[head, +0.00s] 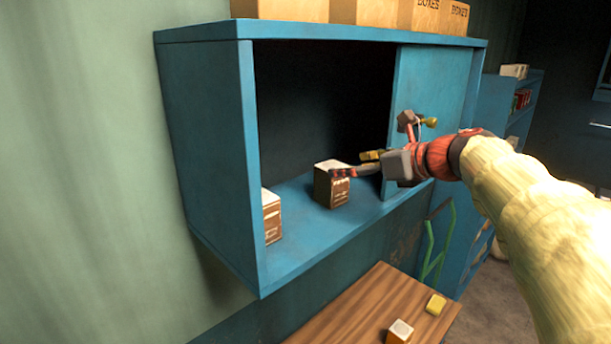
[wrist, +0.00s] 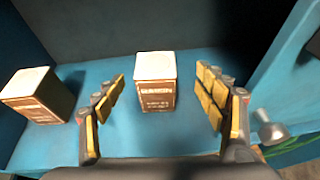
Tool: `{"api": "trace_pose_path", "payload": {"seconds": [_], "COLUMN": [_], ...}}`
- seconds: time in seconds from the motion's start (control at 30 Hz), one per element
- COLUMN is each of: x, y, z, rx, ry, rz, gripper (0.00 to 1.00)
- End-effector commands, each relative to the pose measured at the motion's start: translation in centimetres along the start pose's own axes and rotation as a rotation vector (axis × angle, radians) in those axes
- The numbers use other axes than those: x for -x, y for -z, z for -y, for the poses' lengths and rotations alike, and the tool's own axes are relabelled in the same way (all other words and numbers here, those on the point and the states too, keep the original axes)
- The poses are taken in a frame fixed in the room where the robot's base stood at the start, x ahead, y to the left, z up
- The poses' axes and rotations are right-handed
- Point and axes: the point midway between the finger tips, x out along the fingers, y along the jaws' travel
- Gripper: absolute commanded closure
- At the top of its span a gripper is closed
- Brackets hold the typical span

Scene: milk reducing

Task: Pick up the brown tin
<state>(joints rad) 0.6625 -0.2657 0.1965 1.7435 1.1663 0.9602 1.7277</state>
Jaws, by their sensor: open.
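A brown tin (head: 332,185) with a pale top stands upright inside the open blue cabinet, near the middle of its floor. In the wrist view this tin (wrist: 156,82) is straight ahead, between and beyond my two fingers. A second, similar brown tin (head: 271,216) stands at the cabinet's left end, partly hidden by the side wall; it also shows in the wrist view (wrist: 38,96). My gripper (head: 362,164) is open and empty, reaching in from the right at the cabinet opening; its yellow finger pads (wrist: 160,105) sit either side of the near tin's front.
Cardboard boxes (head: 350,10) stand on top. The cabinet floor between the tins is clear.

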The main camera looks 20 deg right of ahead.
Motion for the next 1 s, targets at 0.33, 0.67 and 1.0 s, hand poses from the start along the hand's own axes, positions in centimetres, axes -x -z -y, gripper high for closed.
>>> {"api": "trace_pose_path", "payload": {"seconds": [0.33,0.67,1.0], "x": [-4.0,-7.2,-7.2], "y": [0.1,0.1,0.2], "z": [-0.8,-1.0,-1.0], "rx": [0.003,0.006,0.006], "ry": [-0.006,-0.003,-0.002], "rz": [-0.004,-0.002,-0.003], "gripper": [0.29,0.29,0.37]}}
